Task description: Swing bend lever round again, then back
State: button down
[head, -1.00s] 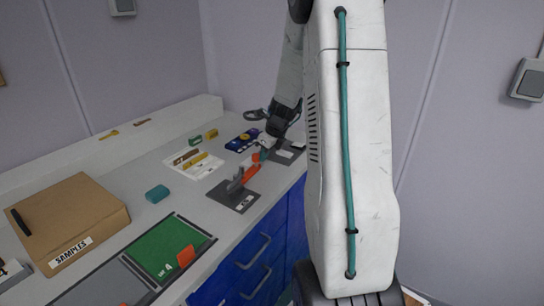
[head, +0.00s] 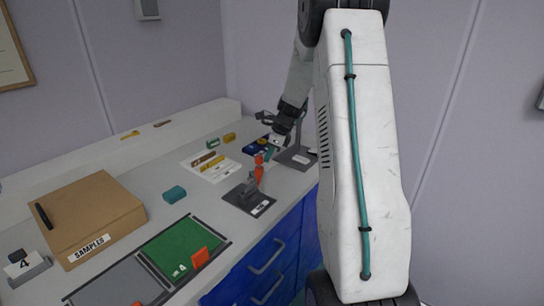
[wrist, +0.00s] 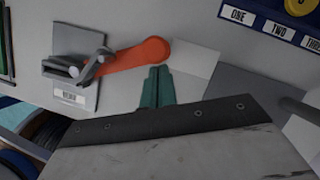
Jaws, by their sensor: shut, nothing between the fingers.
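The bend lever (wrist: 132,57) is orange with a round end. It extends from a grey metal bending fixture (wrist: 80,65) on a labelled plate, pointing right in the wrist view. In the head view the lever (head: 259,172) stands out from the fixture plate (head: 240,202) toward my arm. My gripper (wrist: 158,70) is shut and empty, with teal fingers. Its tips are right beside the lever's round end; I cannot tell if they touch. In the head view my gripper (head: 270,148) is small and partly overlapped by the lever.
A cardboard SAMPLES box (head: 88,215), a teal block (head: 174,194) and a green mat (head: 182,248) lie on the bench to the left. A white sheet with strips (head: 210,166) is behind the fixture. A blue numbered rack (wrist: 268,22) shows at upper right.

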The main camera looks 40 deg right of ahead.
jog(key=shift+w+a+n, duration=0.15)
jog(key=shift+w+n, duration=0.15)
jog(key=shift+s, duration=0.1)
dwell(0.5)
jog(key=shift+s+d, duration=1.35)
jog(key=shift+s, duration=0.2)
jog(key=v, duration=1)
jog(key=shift+w, duration=0.2)
